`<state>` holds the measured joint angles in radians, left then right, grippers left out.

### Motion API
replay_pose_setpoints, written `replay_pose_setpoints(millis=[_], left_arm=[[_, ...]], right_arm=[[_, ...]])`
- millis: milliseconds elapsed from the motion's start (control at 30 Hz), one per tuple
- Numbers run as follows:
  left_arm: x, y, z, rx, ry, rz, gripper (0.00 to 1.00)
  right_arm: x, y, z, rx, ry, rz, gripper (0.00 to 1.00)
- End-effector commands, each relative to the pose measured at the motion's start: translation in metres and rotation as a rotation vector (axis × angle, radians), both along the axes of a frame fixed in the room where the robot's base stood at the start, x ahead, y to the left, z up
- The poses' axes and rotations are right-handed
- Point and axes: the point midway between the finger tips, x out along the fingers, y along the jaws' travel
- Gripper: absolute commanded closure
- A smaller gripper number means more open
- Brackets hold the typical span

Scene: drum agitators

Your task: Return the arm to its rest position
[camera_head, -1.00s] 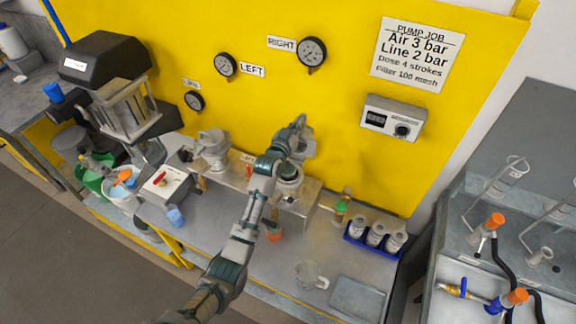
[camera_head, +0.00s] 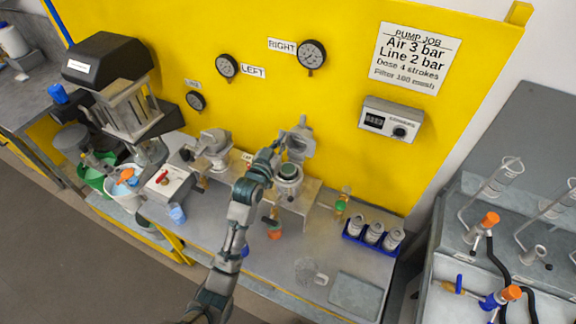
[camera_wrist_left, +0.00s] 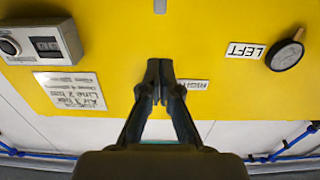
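My left arm rises from the bottom of the head view, with its gripper (camera_head: 272,152) up beside the right-hand grey pump unit (camera_head: 289,175), overlapping its left edge in the picture. I cannot tell whether they touch. In the left wrist view the two dark fingers (camera_wrist_left: 159,72) meet at their tips with nothing seen between them. Behind them is the yellow panel (camera_wrist_left: 210,25) with a LEFT label and gauge. The pump unit's upper part (camera_head: 301,138) stands raised. My right gripper is not in view.
A blue rack (camera_head: 369,239) of several canisters, a clear mug (camera_head: 308,272) and a grey tray (camera_head: 355,296) occupy the bench right of my arm. A red-handled box (camera_head: 167,185) and blue cup (camera_head: 177,214) stand left. Open floor lies lower left.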

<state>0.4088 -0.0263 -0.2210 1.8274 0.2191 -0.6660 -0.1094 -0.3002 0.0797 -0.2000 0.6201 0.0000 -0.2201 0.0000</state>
Motion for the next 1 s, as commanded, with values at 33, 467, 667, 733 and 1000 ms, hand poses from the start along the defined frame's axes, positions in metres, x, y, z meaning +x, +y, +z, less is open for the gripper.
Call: replay_pose_setpoints(millis=[33,467,667,733,1000], left_arm=[[0.0,0.0,0.0,0.0,0.0,0.0,1.0],[-0.019,0.009,-0.04,0.024,0.093,0.01,1.0],[-0.107,0.044,-0.158,0.114,0.416,0.053,1.0],[-0.15,0.058,-0.196,0.151,0.545,0.071,1.0],[-0.283,0.099,-0.271,0.254,0.904,0.126,1.0]], right_arm=[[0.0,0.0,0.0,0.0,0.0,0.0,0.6],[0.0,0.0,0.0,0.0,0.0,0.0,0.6],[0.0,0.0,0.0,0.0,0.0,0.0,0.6],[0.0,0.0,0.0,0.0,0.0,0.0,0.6],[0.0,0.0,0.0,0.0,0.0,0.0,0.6]])
